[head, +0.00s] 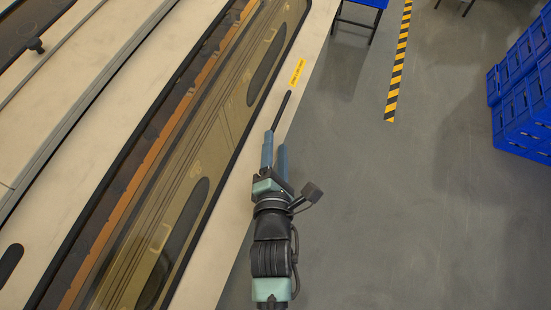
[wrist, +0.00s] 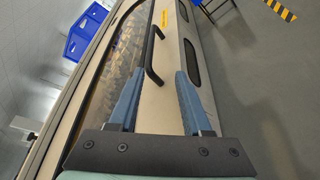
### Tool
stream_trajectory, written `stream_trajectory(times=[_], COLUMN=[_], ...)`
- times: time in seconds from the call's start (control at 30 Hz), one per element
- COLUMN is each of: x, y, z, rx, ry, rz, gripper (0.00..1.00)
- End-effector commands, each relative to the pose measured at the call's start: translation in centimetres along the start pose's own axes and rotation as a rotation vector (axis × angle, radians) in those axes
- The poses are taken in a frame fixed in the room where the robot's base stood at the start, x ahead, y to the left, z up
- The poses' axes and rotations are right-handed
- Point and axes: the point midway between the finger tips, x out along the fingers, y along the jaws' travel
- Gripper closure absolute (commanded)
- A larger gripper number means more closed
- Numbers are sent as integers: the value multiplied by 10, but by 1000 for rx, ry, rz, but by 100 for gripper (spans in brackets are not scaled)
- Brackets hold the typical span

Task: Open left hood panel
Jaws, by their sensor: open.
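The hood panel (head: 228,130) is a long tinted, see-through window in a beige frame, running diagonally through the head view. It looks shut, with dark and orange parts showing beneath it. A black bar handle (head: 282,110) stands on its beige edge; it also shows in the wrist view (wrist: 150,55). My gripper (head: 275,142) is open and empty at the near end of the handle. In the wrist view, the handle's near end appears between the fingertips of my gripper (wrist: 157,74). I cannot tell the depth gap between them.
A yellow label (head: 297,73) is on the beige edge past the handle. Blue crates (head: 525,90) are stacked at the right. A blue-topped stand (head: 368,3) is at the top.

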Motion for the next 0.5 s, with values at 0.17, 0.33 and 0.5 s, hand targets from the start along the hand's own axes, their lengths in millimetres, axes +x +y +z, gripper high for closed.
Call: stream_trajectory(times=[0.17,0.33,0.5], x=[-24,-33,-35], y=[-4,-2,-1], z=[-1,-1,-1], rx=[-1,1,2], ry=[1,2,2], rz=[-6,-4,-3], gripper=[56,56,56])
